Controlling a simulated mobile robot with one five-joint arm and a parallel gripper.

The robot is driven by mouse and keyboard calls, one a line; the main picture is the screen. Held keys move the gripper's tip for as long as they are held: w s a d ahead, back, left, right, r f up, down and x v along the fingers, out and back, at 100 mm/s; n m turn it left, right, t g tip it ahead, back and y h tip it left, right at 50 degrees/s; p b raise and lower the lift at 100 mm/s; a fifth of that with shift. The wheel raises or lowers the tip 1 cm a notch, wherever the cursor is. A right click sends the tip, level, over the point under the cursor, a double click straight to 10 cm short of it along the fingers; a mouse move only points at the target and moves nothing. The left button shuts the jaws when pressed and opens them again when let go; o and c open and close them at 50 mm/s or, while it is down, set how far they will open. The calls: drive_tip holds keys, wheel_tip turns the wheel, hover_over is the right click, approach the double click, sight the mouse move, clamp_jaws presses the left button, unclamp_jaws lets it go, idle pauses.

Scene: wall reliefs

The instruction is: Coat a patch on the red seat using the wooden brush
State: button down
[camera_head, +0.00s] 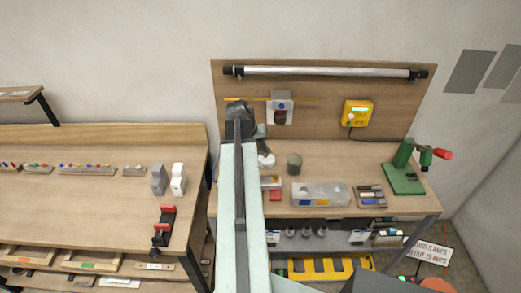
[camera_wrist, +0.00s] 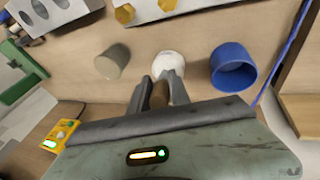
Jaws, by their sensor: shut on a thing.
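My gripper (camera_wrist: 165,88) is in the wrist view, its two grey fingers shut on a brown, wood-coloured piece (camera_wrist: 158,96), which looks like the wooden brush's handle. A round white thing (camera_wrist: 168,65) shows just past the fingertips; I cannot tell whether it touches what I hold. The brush's bristles are not clearly seen. In the head view my arm hides most of the gripper, and the white thing (camera_head: 266,160) shows beside the arm. A small red block (camera_head: 275,196) lies on the right bench near its front edge; I cannot tell whether it is the red seat.
A blue cup (camera_wrist: 233,68) and a grey-olive cylinder (camera_wrist: 112,60) stand on either side of the white thing. A clear box (camera_head: 320,194), a marker tray (camera_head: 371,196) and a green press (camera_head: 403,172) stand to the right. A yellow meter (camera_head: 357,113) hangs on the backboard.

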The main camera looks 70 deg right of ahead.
wheel_tip(320, 180, up, 6)
drive_tip(key=p, duration=0.5)
drive_tip(key=shift+f, duration=0.15)
